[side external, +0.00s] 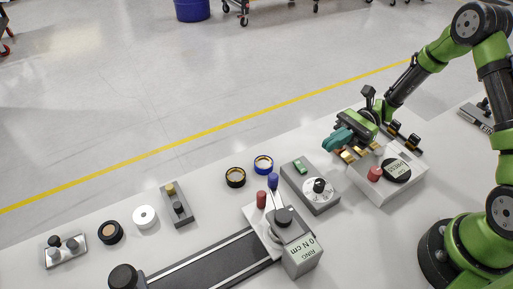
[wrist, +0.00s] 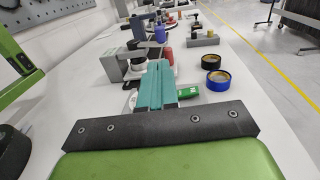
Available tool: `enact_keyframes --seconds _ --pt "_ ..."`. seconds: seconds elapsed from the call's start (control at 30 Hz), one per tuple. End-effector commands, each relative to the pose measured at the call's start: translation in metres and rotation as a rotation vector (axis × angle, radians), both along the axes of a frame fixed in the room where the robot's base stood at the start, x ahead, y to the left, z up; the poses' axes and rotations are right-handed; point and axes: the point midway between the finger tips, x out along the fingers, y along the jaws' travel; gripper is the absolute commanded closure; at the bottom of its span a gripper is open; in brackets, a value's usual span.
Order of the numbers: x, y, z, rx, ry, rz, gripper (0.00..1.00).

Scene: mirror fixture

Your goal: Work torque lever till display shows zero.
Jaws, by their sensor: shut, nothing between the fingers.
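The torque fixture (side external: 255,232) stands at the right end of a dark rail. It carries a black knob (side external: 284,216) with a thin lever (side external: 276,201), a red post (side external: 261,199) and a blue post (side external: 273,181). The grey display block (side external: 301,259) at its front appears to read "RING 0 N cm". In the wrist view the blue post (wrist: 160,34) and red post (wrist: 168,53) show beyond the fingertips. My gripper (side external: 329,145), with teal fingers, is shut and empty, above the table to the upper right of the fixture. Its fingers lie together in the wrist view (wrist: 157,66).
A white box with a red button (side external: 375,174) is below my gripper. Black-gold (side external: 236,177) and blue (side external: 263,164) rings lie behind the fixture. The rail (side external: 205,265) runs left.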

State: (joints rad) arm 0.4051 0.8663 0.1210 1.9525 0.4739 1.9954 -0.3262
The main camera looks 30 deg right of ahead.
Motion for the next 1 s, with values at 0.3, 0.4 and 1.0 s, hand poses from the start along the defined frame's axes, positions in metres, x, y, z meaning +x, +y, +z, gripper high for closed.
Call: enact_keyframes --seconds 0.3,0.4,1.0 --pt "-0.008 0.057 0.000 -0.002 0.001 0.011 1.00" --pt "-0.010 0.079 0.000 -0.003 0.001 0.011 1.00" --pt "-0.016 0.135 0.000 -0.004 0.001 0.005 1.00"
